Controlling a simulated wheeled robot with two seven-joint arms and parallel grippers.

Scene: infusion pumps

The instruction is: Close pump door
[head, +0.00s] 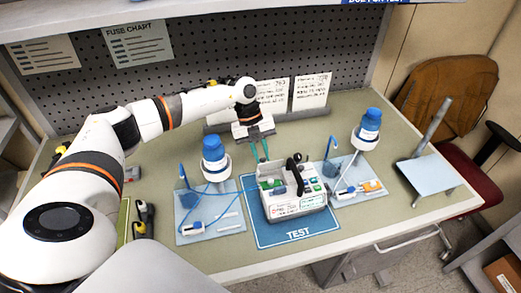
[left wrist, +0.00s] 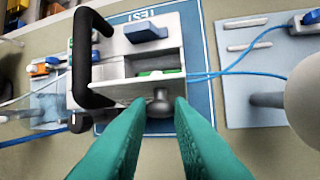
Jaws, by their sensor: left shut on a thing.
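The white pump (head: 297,205) stands on the blue TEST mat (head: 262,232). It also shows upside down in the left wrist view (left wrist: 188,30), with a black curved handle (left wrist: 88,60). Its light door (left wrist: 115,90) stands out from the body over an open recess with a green part (left wrist: 158,73) inside. My left gripper (head: 261,157) reaches in from behind the pump. In the left wrist view its teal fingers (left wrist: 161,108) are closed on both sides of the grey door knob (left wrist: 158,101). My right gripper is not in view.
Blue-capped bottles (head: 214,155) (head: 368,128) stand on either side of the pump. Light blue trays (head: 205,232) (head: 375,192) lie beside the mat. Blue tubing (left wrist: 235,68) runs from the pump. A tilted panel stand (head: 430,173) is at the right.

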